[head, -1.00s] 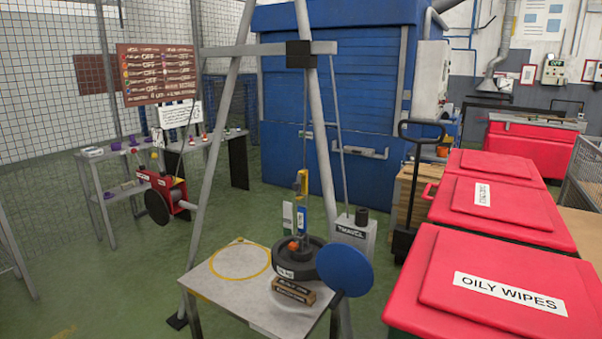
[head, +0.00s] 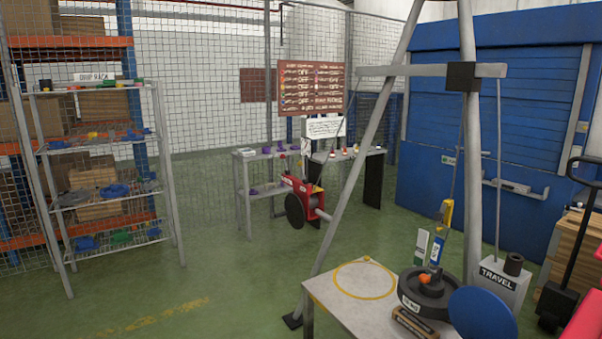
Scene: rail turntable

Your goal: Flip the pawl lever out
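A red winch (head: 305,200) with a dark round drum or wheel is mounted on the left leg of a grey A-frame, at mid-height. Small lever-like parts show at its top, but the pawl lever is too small to tell apart, and so is its position. A thin rope or rod runs up from the winch along the frame. Neither of my grippers is in view.
A grey table (head: 340,305) with a yellow ring and a dark round weight (head: 428,290) stands under the A-frame (head: 375,135). A bench (head: 250,180) is behind the winch. A drip rack (head: 165,165) stands left. Green floor (head: 220,265) is open between.

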